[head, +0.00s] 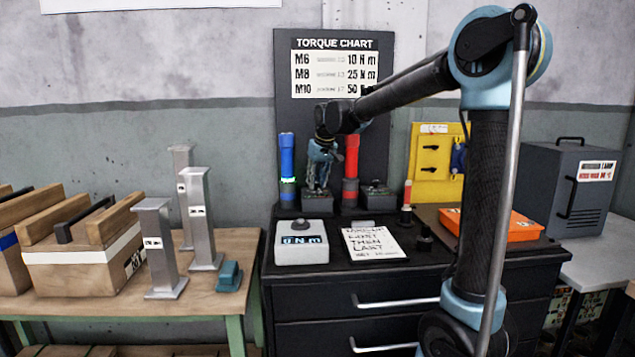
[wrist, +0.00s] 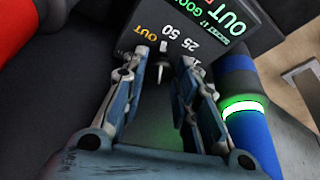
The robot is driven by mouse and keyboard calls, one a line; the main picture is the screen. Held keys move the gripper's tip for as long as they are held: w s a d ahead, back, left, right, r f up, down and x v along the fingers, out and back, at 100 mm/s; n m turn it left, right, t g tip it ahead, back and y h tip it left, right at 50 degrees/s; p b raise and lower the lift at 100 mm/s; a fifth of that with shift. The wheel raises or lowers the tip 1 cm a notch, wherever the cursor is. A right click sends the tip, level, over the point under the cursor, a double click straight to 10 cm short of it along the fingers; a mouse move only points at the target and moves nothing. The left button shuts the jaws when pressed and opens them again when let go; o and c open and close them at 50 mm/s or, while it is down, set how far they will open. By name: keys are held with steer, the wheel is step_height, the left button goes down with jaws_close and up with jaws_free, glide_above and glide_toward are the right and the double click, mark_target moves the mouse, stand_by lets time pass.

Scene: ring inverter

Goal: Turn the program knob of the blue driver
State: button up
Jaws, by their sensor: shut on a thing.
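The blue driver (head: 287,158) stands upright at the back of the dark cabinet in the head view, with a lit green ring. It also shows at the right in the wrist view (wrist: 256,145). Beside it is a dark box with a slanted panel (wrist: 180,15) marked OUT, 25 and 50, with lit green text. The program knob (wrist: 163,56), a small pale pointer, shows between my fingers. My gripper (wrist: 164,62) points at this panel and is shut on the knob, a finger on each side. The knob's base is partly hidden.
A red driver (head: 351,160) stands just right of my gripper, with another dark box (head: 379,195) beside it. A white display unit (head: 303,244) and a printed card (head: 374,243) lie in front. An orange case (head: 497,225) is at the right.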

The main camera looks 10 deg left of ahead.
steer(key=shift+m+t+h, duration=0.3)
steer(key=shift+m, duration=0.6)
steer(key=o, duration=1.1)
steer(key=shift+w, duration=0.1)
steer(key=shift+c, duration=0.2)
steer(key=v, duration=1.2)
steer(key=shift+w, duration=0.1)
